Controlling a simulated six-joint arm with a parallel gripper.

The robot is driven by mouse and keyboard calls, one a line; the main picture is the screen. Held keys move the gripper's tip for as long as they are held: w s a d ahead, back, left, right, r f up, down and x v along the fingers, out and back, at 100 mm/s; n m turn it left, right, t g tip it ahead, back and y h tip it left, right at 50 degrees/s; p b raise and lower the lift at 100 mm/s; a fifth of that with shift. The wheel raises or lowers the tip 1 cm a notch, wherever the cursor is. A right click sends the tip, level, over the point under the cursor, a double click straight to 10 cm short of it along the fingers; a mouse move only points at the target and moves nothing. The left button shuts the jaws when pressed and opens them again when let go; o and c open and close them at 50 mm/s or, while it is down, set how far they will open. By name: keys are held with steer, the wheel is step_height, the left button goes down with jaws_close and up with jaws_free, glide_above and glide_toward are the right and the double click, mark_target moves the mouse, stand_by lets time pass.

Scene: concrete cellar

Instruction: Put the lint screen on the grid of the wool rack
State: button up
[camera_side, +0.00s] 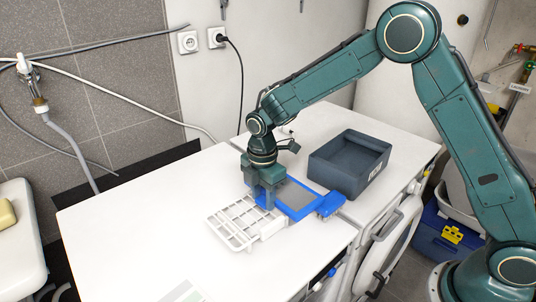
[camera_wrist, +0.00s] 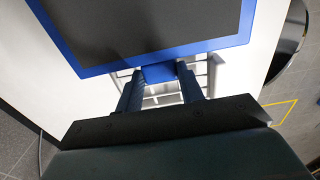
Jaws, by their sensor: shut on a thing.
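The lint screen (camera_side: 298,194) is a flat blue frame with a dark grey mesh. My gripper (camera_side: 264,203) is shut on its blue tab, which shows between the two fingers (camera_wrist: 159,72) in the wrist view. There the screen (camera_wrist: 140,28) extends beyond the fingertips. The wool rack (camera_side: 236,222), a white open grid, lies on the white worktop just in front and left of the screen in the side view. Part of the grid (camera_wrist: 203,77) shows below my fingers in the wrist view. How high the screen is above the worktop is hard to tell.
A dark grey bin (camera_side: 349,165) stands behind and right of the screen. A blue brush-like thing (camera_side: 330,204) lies by the screen's right end, near the worktop's front edge. A paper sheet (camera_side: 182,292) lies at the near end. The left of the worktop (camera_side: 130,220) is clear.

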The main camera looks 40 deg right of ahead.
steer(key=o, duration=1)
steer(key=shift+o, duration=0.2)
steer(key=shift+r, duration=0.15)
step_height(320, 180, up, 12)
stand_by(0.4)
